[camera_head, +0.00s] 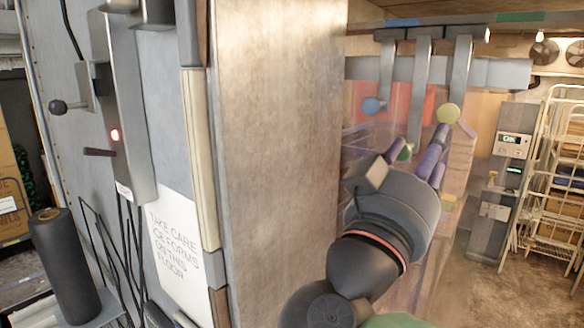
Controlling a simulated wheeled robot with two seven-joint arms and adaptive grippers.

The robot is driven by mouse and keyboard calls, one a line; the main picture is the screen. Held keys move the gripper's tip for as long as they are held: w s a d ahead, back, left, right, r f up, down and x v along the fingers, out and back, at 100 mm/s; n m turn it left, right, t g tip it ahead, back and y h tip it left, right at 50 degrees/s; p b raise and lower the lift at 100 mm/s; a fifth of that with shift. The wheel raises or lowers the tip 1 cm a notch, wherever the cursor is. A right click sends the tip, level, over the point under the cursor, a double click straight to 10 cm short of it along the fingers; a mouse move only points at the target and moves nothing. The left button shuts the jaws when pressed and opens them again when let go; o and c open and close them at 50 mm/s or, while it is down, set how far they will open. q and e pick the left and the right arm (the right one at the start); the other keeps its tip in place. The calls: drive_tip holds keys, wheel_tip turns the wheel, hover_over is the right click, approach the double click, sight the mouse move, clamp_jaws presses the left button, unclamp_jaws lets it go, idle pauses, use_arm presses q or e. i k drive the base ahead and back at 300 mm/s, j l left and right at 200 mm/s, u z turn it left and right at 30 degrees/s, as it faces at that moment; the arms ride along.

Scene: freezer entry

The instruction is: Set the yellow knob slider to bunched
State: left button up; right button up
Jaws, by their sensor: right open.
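The yellow knob (448,113) hangs at the lower end of the rightmost metal hanger (459,72) on the overhead rail (500,72). A blue knob (373,106) is on the left hanger and a green knob (404,152) is low on the middle one, partly hidden by my gripper. The three hangers stand close together. My right gripper (422,143) is open, reaching up from below, with its right finger just below the yellow knob in the picture. I cannot tell whether it touches. My left gripper is not in view.
A wide wall panel (275,130) stands left of my right arm. A grey post (502,165) with a small display and a white wire rack (560,180) are at the right. Translucent strips hang behind the hangers.

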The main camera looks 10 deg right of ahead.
sight(464, 36)
drive_tip(key=k, duration=1)
